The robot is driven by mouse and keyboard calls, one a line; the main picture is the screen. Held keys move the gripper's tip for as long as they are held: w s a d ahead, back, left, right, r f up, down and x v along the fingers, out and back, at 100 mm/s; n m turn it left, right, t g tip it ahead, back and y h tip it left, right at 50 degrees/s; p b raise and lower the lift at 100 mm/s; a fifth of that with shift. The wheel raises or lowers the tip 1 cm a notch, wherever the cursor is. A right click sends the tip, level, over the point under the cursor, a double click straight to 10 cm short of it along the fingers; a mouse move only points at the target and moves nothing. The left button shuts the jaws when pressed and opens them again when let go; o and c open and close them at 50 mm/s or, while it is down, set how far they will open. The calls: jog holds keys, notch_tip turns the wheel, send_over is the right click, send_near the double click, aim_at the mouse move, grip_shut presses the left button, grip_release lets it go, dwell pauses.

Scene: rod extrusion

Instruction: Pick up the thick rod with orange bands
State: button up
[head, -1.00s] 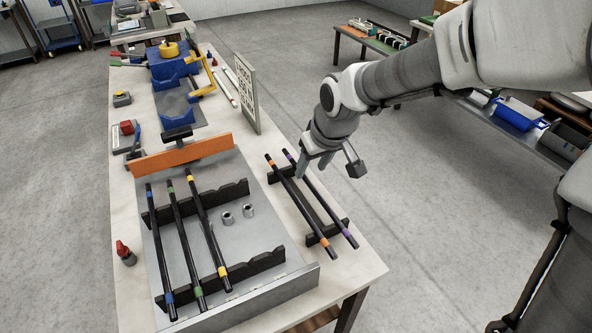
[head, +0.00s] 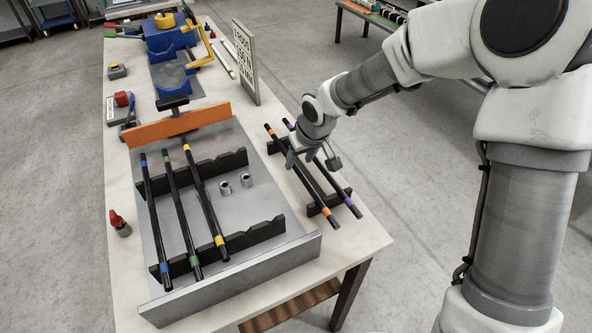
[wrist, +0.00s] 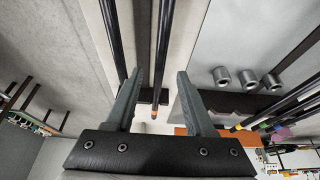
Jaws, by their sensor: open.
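The dark rod with orange bands (head: 314,196) lies on a low black rack at the right of the table. In the wrist view the rod (wrist: 161,60) runs between my two fingers, with one orange band near its far end. A parallel rod with purple bands (head: 343,193) lies just to its right in the head view; in the wrist view the purple-banded rod (wrist: 114,30) is outside my left finger. My gripper (head: 300,161) is open over the orange-banded rod, its fingertips (wrist: 159,76) on either side. Whether they touch the rod, I cannot tell.
A metal tray (head: 235,284) to the left holds rods with blue, green and yellow bands on black notched supports. A white sign panel (head: 245,62) stands behind the rack. The table's right edge is close to the rods.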

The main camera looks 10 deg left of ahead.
aim_at(296, 167)
jog(key=shift+x, duration=1.55)
grip_shut()
jog(key=shift+r, duration=0.1)
